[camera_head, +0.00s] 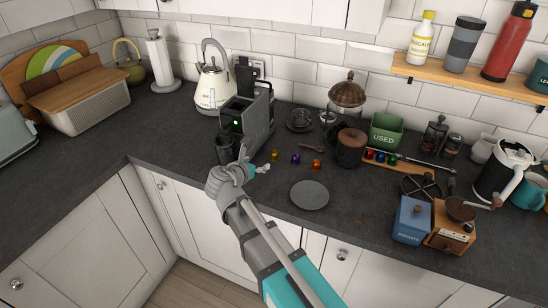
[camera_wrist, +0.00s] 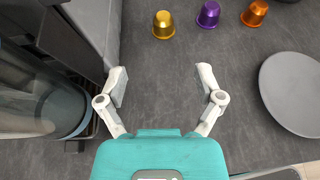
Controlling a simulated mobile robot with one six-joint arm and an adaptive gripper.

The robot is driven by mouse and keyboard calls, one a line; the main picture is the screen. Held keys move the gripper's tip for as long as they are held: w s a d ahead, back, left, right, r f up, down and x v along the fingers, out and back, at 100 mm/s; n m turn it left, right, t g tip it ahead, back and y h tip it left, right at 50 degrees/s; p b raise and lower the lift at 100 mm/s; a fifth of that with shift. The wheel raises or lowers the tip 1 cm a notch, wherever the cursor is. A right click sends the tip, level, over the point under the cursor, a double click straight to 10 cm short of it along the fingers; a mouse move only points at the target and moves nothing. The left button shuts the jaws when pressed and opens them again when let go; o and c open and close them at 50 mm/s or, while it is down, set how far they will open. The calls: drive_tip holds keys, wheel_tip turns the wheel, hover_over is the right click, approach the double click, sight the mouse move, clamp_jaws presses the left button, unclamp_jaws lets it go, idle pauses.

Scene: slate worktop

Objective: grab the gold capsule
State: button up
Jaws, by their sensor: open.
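The gold capsule (camera_wrist: 163,24) stands on the dark worktop at the top of the wrist view, ahead of my gripper and roughly centred between its fingers. In the head view the gold capsule (camera_head: 275,156) is small, just right of the coffee machine. A purple capsule (camera_wrist: 208,14) and an orange capsule (camera_wrist: 254,13) stand in a row to its right. My gripper (camera_wrist: 162,87) is open and empty, with its fingers wide apart, and the capsule is beyond the fingertips. In the head view my gripper (camera_head: 258,169) is near the worktop's front part, beside the coffee machine.
The coffee machine (camera_head: 247,118) with its clear tank (camera_wrist: 42,110) stands close on the left of my gripper. A grey round plate (camera_wrist: 292,90) lies to the right. A wooden spoon (camera_head: 310,147) lies behind the capsules. Bare worktop lies between my fingers and the capsules.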

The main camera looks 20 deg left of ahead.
sight(273, 154)
drive_tip(key=b+x, duration=0.2)
drive_tip(key=x, duration=0.4)
drive_tip(key=shift+f, duration=0.1)
drive_tip(key=shift+w+d, duration=0.15)
drive_tip(key=shift+w, duration=0.35)
drive_tip(key=shift+f, duration=0.1)
drive_tip(key=shift+d+r+b+x, duration=0.1)
drive_tip(key=shift+b+x, duration=0.4)
drive_tip(key=shift+x, duration=0.8)
drive_tip(key=shift+d+r+b+x, duration=0.1)
drive_tip(key=shift+b+x, duration=0.4)
drive_tip(key=shift+x, duration=0.8)
drive_tip(key=shift+c, duration=0.3)
drive_tip(key=c, duration=0.8)
